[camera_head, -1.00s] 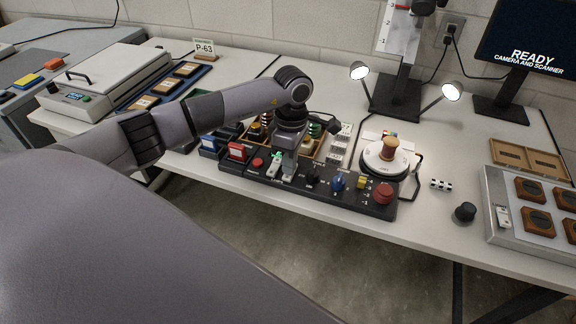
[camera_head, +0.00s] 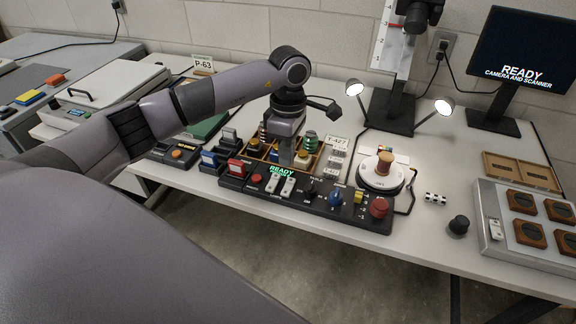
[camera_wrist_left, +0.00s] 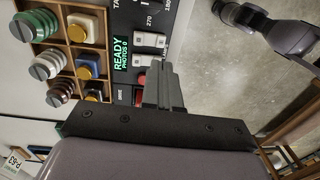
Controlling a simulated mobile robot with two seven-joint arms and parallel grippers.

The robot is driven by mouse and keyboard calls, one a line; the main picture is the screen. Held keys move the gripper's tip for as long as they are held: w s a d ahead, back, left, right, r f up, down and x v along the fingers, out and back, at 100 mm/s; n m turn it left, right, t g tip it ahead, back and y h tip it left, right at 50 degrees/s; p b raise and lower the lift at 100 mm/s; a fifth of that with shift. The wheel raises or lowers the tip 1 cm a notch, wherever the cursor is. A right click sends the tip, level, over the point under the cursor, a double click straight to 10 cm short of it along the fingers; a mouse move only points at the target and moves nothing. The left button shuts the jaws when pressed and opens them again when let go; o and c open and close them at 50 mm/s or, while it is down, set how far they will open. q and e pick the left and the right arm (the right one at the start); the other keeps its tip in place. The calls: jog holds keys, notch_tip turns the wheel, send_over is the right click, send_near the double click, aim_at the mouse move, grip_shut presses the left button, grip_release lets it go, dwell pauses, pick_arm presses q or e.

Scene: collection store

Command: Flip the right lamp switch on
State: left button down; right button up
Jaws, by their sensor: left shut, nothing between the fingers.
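The control panel (camera_head: 320,198) lies along the near edge of the table, with two white lamp switches near its green READY display (camera_head: 281,171). The right lamp switch (camera_head: 289,186) stands beside the left one (camera_head: 272,183). In the left wrist view the right switch (camera_wrist_left: 150,40) is above the left switch (camera_wrist_left: 146,61). Both desk lamps, left (camera_head: 354,88) and right (camera_head: 444,107), glow white. My left gripper (camera_head: 286,160) is shut and empty, pointing down above the panel's back edge, apart from the switches. The rocker positions are too small to tell. My right gripper is not in view.
A wooden compartment tray (camera_head: 310,163) with coloured knobs lies behind the panel, close to my left gripper. A round turntable (camera_head: 381,175) stands to the right.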

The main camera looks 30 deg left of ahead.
pick_arm(q)
jog(key=r, duration=0.6)
jog(key=shift+s+d, duration=0.1)
jog(key=shift+s, duration=0.25)
jog(key=shift+f, duration=0.1)
